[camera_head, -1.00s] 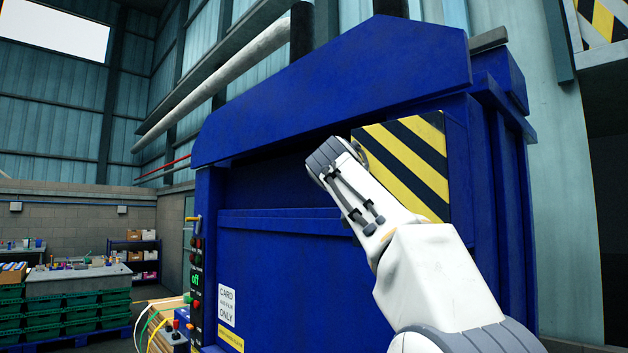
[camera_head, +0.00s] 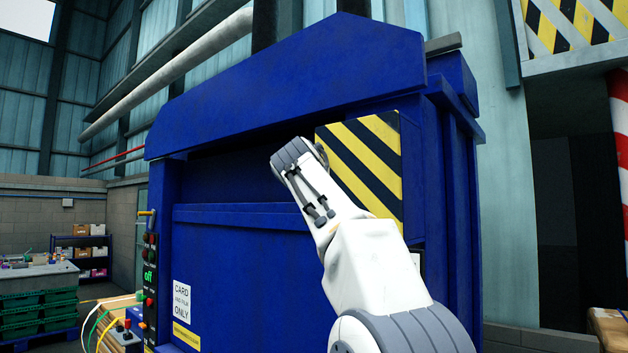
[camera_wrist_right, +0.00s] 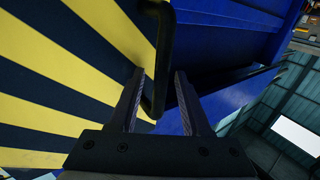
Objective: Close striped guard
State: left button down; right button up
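The striped guard (camera_head: 372,165), a yellow and black panel, stands upright at the right front of the blue baler (camera_head: 255,275) in the head view. It also fills the left of the right wrist view (camera_wrist_right: 60,75). A black bar handle (camera_wrist_right: 157,60) runs along the guard's edge. My right gripper (camera_wrist_right: 160,80) is open, with its two fingers on either side of the handle. The left finger is close to the handle; a gap shows to the right finger. In the head view my wrist hides most of this gripper. My left gripper is out of view.
A control panel (camera_head: 150,285) with buttons is on the baler's left side. Crates (camera_head: 38,310) and a bench stand at the far left. A red and white striped post (camera_head: 620,150) is at the right edge. Grey wall is behind.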

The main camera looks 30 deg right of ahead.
jog(key=b+v, duration=0.5)
jog(key=v, duration=0.5)
jog(key=shift+s, duration=0.2)
jog(key=shift+a, duration=0.1)
